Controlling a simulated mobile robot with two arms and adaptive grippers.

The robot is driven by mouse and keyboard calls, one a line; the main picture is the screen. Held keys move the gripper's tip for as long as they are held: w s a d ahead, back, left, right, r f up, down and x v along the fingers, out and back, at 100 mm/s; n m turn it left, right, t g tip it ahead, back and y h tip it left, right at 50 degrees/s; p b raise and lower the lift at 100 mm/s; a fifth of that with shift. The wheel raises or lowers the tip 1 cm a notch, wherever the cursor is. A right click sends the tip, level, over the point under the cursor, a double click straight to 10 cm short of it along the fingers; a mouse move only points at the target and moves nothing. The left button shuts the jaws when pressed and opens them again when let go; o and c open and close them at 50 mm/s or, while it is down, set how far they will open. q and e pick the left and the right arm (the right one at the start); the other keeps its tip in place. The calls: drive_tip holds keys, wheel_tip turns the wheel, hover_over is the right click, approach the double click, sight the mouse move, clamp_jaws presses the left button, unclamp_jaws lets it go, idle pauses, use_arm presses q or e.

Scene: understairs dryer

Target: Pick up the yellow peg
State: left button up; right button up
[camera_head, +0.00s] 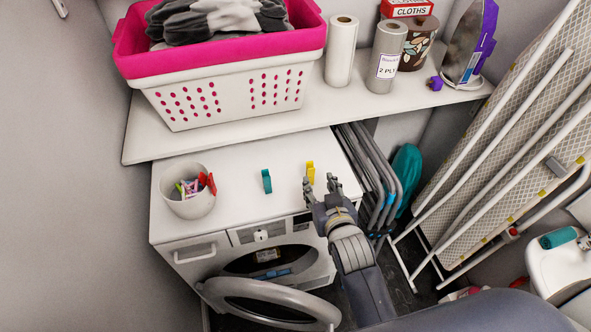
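The yellow peg (310,172) stands on the white top of the dryer (235,215), near its right side. My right gripper (321,184) is just in front of the peg, at the front right of the dryer top. Its two fingers are spread apart and the peg shows just beyond the left finger. Whether a finger touches the peg is not clear. My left gripper is not in view.
A white pot (191,206) of several pegs is at the left. A shelf (240,134) with a pink-and-white basket (225,80) overhangs the back. The dryer door (270,301) hangs open below.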

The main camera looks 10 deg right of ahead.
sight(312, 172)
drive_tip(key=x, duration=0.3)
drive_tip(key=shift+w+d+f, duration=0.1)
drive_tip(key=shift+w+d, duration=0.1)
drive_tip(key=shift+w, duration=0.05)
drive_tip(key=shift+w+a+f+p, duration=0.1)
drive_tip(key=shift+w+a+p, duration=0.1)
drive_tip(key=shift+w+p, duration=0.15)
drive_tip(key=p+x, duration=0.1)
drive_tip(key=x, duration=0.3)
drive_tip(key=shift+a, duration=0.1)
drive_tip(key=shift+w, duration=0.3)
drive_tip(key=shift+w+f, duration=0.1)
drive_tip(key=shift+c, duration=0.8)
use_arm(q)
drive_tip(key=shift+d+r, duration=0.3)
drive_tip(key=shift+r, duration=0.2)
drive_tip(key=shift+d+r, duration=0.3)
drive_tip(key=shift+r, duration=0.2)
use_arm(e)
drive_tip(key=c, duration=0.6)
